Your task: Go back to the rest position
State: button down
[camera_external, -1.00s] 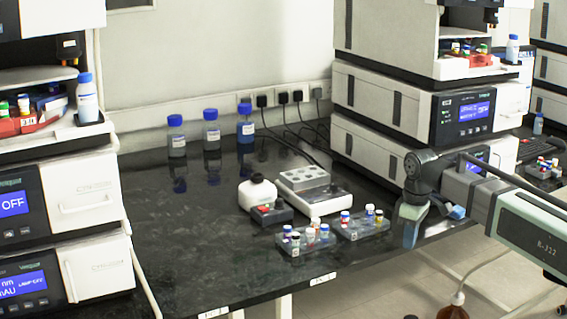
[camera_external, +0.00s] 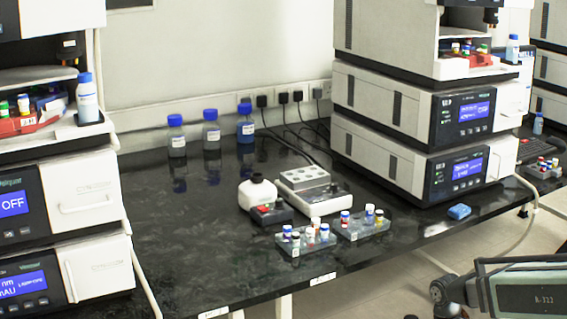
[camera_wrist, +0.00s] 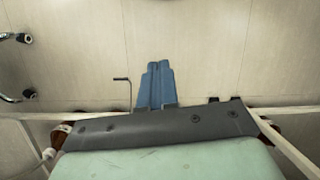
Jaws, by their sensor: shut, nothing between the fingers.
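My gripper (camera_wrist: 156,68) shows in the wrist view with its two blue fingers pressed together and nothing between them. Pale tiled floor or panels lie behind the fingers. In the external view my arm is low at the bottom right, in front of and clear of the bench. The fingers themselves are not clearly seen there. Two grey vial racks, one on the left (camera_external: 303,249) and one on the right (camera_external: 362,234), stand near the front edge of the black bench (camera_external: 190,255) with several capped vials in them.
Blue-capped bottles stand at the back. Instrument stacks flank the left (camera_external: 88,208) and right (camera_external: 405,155). The left bench is clear.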

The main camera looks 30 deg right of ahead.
jog(key=s+f+g, duration=0.1)
jog(key=s+f, duration=0.2)
jog(key=s, duration=0.4)
jog(key=s+f+m+g, duration=0.1)
jog(key=s+f, duration=0.3)
jog(key=s, duration=0.3)
jog(key=s+a+f+g, duration=0.1)
jog(key=s+f, duration=0.3)
jog(key=s, duration=0.3)
jog(key=shift+s+f+m, duration=0.15)
jog(key=shift+s+m, duration=0.05)
jog(key=shift+m, duration=0.2)
